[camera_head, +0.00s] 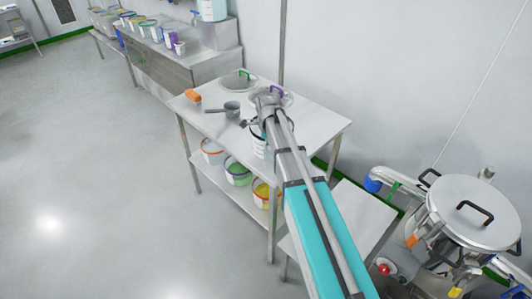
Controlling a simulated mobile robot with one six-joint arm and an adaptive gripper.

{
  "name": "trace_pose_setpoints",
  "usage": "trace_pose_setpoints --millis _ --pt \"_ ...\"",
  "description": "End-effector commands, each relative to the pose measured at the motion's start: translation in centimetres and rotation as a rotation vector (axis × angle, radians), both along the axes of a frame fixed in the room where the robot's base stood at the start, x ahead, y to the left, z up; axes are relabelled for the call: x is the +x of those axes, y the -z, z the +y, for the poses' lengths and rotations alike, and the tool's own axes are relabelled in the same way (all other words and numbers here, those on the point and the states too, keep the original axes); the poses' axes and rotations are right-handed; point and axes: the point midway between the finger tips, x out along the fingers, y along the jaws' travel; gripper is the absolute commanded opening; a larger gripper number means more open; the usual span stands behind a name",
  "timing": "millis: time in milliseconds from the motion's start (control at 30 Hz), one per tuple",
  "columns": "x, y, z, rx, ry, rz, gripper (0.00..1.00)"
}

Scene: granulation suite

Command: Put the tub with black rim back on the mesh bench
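A white tub with a dark rim (258,146) shows beside my arm, over the near part of the steel table (315,122). My arm hides much of it, and I cannot tell whether it stands on the table or is held. My gripper (249,123) is at the end of my arm, close above the tub's rim. Its fingers are too small and covered to show whether they are open or shut. A steel bench (165,62) with several tubs stands at the far left along the wall; I cannot make out mesh on it.
The table carries a saucepan (229,110), an orange-handled brush (193,96) and lids with green (240,78) and purple handles. Tubs with orange (212,152), green (237,172) and yellow contents or rims stand on its lower shelf. A lidded steel vessel (470,210) is at right. Left floor is clear.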

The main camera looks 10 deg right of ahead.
Motion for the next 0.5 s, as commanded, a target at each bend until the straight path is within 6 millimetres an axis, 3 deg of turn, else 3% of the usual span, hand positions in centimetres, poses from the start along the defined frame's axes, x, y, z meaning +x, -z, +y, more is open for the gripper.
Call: trace_pose_setpoints --millis 267,500 --pt "0.5 0.7 0.1 0.0 0.0 0.0 0.0" --pt "0.8 2.7 0.3 0.0 0.0 0.0 0.0"
